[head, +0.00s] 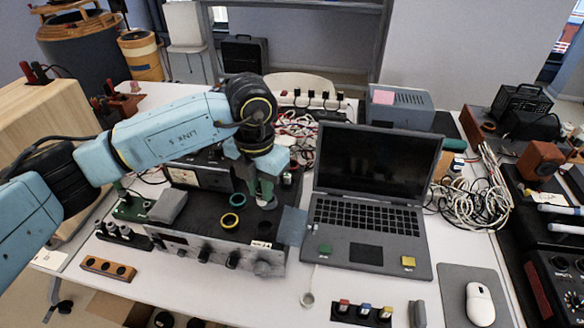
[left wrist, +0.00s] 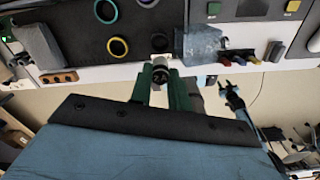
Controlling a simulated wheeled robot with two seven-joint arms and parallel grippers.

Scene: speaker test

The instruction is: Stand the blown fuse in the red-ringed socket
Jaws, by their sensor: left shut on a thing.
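My left gripper (head: 266,199) is over the black top of an amplifier-like unit (head: 203,222), near its right side. Its green fingers are shut on a small fuse with a silver cap (left wrist: 160,71), seen end-on between the fingertips (left wrist: 161,84) in the left wrist view. The fingers hide most of the fuse, and I cannot tell its tilt. On the unit's top, left of the gripper, are a yellow ring (head: 229,221) and a blue-teal ring (head: 238,200). I cannot make out a red ring in either view.
The open laptop (head: 368,220) stands right of the unit, with a translucent bluish sheet (head: 292,226) between. A wooden strip with holes (head: 108,268) and a strip with coloured caps (head: 362,313) lie in front.

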